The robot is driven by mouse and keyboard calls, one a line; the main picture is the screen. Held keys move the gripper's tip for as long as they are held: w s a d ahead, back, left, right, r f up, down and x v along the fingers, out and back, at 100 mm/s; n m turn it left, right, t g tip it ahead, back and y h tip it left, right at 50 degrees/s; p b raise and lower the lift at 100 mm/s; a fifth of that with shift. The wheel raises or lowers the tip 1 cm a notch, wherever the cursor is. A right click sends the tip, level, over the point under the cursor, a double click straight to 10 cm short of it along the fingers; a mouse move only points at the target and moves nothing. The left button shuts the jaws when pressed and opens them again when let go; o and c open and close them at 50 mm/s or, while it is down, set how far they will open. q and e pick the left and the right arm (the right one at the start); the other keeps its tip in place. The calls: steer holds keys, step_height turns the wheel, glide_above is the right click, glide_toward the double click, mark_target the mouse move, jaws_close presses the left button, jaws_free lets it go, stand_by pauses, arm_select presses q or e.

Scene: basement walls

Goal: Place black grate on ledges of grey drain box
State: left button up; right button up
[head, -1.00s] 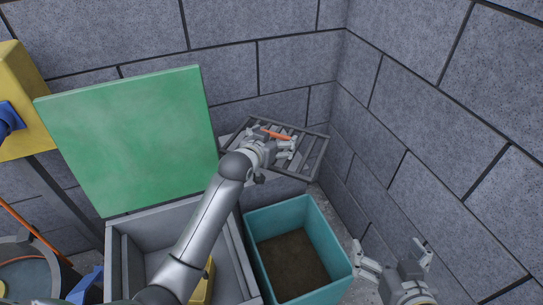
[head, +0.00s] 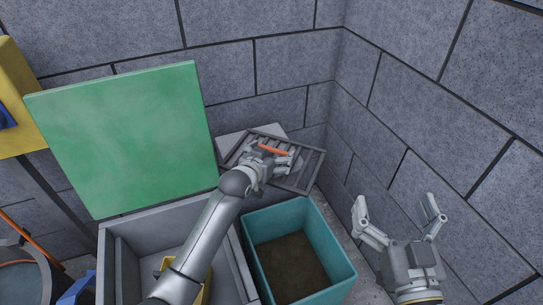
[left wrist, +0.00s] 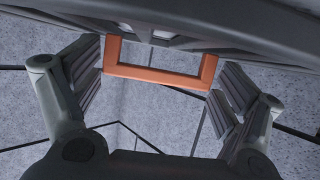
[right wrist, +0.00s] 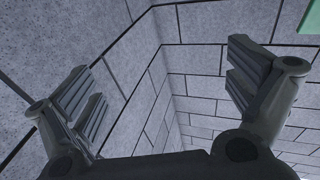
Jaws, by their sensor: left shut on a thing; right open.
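The black grate (head: 309,168), a slatted dark frame, is in the back corner in the head view. My left gripper (head: 270,157) is shut on its orange handle (head: 272,149). In the left wrist view the handle (left wrist: 160,73) lies between the fingers, with the dark grate edge above it. My right gripper (head: 400,215) is open and empty at the right.
A teal bin (head: 333,240) with a brown inside stands in front of the grate. Left of it is a grey chest (head: 118,262) with a raised green lid (head: 125,135). Block walls (head: 420,120) close in the corner behind and right.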

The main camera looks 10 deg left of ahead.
stand_by(0.3)
arm_select(q)
steer(key=o, duration=0.9)
steer(key=shift+f, duration=0.1)
steer(key=shift+o, duration=0.4)
steer(key=shift+s+r, duration=0.1)
steer(key=shift+r, duration=0.1)
